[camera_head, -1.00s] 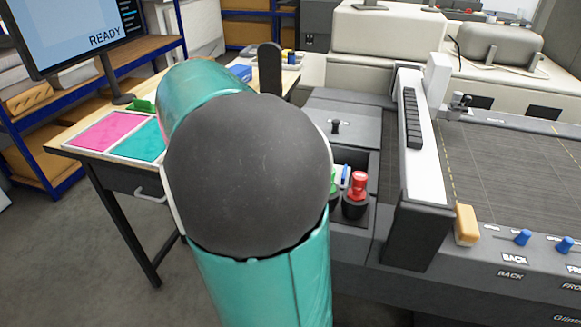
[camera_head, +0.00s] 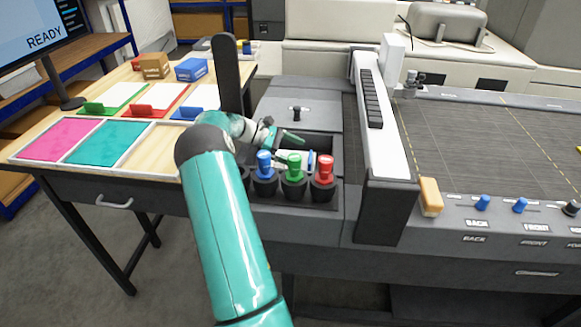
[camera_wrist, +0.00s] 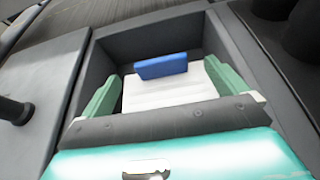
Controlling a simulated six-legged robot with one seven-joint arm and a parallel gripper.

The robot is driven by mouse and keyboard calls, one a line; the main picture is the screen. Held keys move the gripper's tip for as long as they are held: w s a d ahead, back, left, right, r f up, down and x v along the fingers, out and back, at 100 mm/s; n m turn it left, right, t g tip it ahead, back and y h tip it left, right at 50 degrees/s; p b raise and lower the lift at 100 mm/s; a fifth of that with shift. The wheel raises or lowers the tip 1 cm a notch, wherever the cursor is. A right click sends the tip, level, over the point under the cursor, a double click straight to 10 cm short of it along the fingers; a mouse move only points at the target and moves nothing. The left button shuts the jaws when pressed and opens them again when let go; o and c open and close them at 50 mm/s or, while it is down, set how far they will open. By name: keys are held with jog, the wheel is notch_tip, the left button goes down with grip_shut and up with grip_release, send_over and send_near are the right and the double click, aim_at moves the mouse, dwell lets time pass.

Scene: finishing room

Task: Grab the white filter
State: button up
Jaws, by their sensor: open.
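The white filter (camera_wrist: 170,91) is a flat white block with a blue tab (camera_wrist: 161,66) standing on it. It lies in a dark rectangular bin (camera_wrist: 192,17) in the machine. In the wrist view, the two green fingers of my gripper (camera_wrist: 164,69) are open, one to each side of the filter. I cannot tell whether they touch it. In the head view my gripper (camera_head: 291,148) reaches over the bin from the left, and the blue tab (camera_head: 310,158) shows just right of the fingers. The filter's near end is hidden by my gripper.
Blue (camera_head: 264,165), green (camera_head: 294,168) and red (camera_head: 325,170) knobbed items stand in dark holders in front of the bin. A tall white-and-black rail (camera_head: 381,120) rises at right. A wooden table (camera_head: 160,135) with coloured trays stands at left.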

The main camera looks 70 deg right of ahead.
jog(key=x, duration=0.7)
jog(key=shift+s+f, duration=0.15)
jog(key=shift+s, duration=0.05)
jog(key=c, duration=1.3)
